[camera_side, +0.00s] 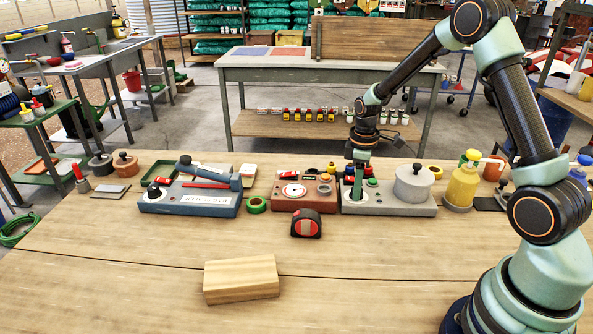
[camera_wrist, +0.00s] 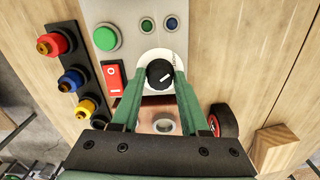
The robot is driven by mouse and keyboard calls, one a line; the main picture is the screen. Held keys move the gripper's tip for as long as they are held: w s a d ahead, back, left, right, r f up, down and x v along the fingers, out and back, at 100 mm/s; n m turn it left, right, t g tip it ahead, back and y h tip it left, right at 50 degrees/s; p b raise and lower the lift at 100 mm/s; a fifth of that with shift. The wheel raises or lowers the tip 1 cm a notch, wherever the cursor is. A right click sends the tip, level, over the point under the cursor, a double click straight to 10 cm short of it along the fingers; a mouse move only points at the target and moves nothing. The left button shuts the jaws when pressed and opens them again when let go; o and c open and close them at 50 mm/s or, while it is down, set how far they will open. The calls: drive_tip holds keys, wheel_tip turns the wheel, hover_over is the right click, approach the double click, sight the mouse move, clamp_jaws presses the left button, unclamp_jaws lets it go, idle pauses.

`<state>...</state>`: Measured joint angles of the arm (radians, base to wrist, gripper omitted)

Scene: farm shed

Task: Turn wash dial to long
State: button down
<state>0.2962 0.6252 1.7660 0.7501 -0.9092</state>
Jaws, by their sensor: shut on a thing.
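The wash dial (camera_wrist: 160,73) is a round black knob with a white pointer line on a white disc. The dial sits on a grey control box (camera_side: 405,210), under my gripper in the side view. My gripper (camera_wrist: 160,78) has green fingers on the left and right sides of the knob, shut on it. In the side view my gripper (camera_side: 358,182) points straight down and hides most of the dial.
The box also carries a red switch (camera_wrist: 113,80), a green button (camera_wrist: 105,38) and a grey canister (camera_side: 414,184). A brown box (camera_side: 304,202) stands left of it, a tape measure (camera_side: 306,224) in front. A yellow bottle (camera_side: 463,184) stands right. The front table is clear around a wood block (camera_side: 241,280).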

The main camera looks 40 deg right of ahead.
drive_tip(key=m, duration=0.6)
drive_tip(key=shift+m, duration=0.4)
drive_tip(key=m, duration=0.6)
drive_tip(key=shift+m, duration=0.4)
drive_tip(key=shift+c, duration=2.1)
unclamp_jaws()
wheel_tip(320, 180, up, 12)
drive_tip(key=shift+m, duration=0.3)
